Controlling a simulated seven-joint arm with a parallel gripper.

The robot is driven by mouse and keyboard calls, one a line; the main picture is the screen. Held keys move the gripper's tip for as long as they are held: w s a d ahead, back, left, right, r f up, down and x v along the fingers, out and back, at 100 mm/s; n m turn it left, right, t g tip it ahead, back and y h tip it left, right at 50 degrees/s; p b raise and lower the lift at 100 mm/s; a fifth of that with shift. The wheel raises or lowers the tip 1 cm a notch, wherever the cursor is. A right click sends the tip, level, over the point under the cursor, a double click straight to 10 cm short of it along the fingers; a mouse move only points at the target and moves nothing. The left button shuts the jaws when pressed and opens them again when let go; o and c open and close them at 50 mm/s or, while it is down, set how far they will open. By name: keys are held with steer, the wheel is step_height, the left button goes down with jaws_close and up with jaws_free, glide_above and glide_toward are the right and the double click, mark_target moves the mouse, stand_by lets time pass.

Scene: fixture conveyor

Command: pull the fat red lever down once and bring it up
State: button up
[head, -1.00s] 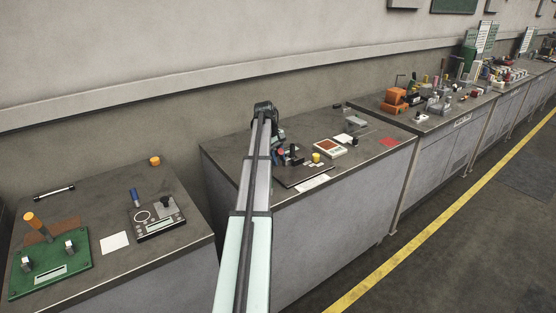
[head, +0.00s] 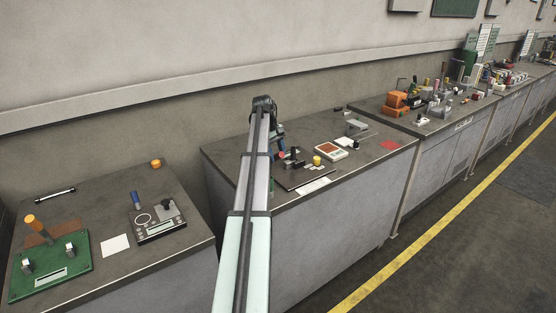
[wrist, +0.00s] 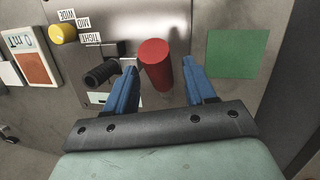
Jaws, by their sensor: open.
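The fat red lever (wrist: 155,64) shows in the wrist view as a thick red cylinder, rising from a grey panel and leaning slightly. My gripper (wrist: 161,68) has its two blue fingers apart, one on each side of the red lever as seen from the wrist, with gaps to both sides. I cannot tell whether the fingertips are level with the lever's top. In the head view my gripper (head: 278,140) is partly hidden behind my arm, above the middle bench, and the lever is mostly hidden there.
A black ribbed handle (wrist: 102,72) stands close beside the left finger. A yellow knob (wrist: 62,34) and white labels (wrist: 80,29) lie farther left, near a red-and-white device (wrist: 36,56). A green square (wrist: 231,54) lies right on open surface. The middle bench (head: 225,150) has several other fixtures.

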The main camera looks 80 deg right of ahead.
steer(key=v, duration=1)
steer(key=shift+w+r, duration=0.15)
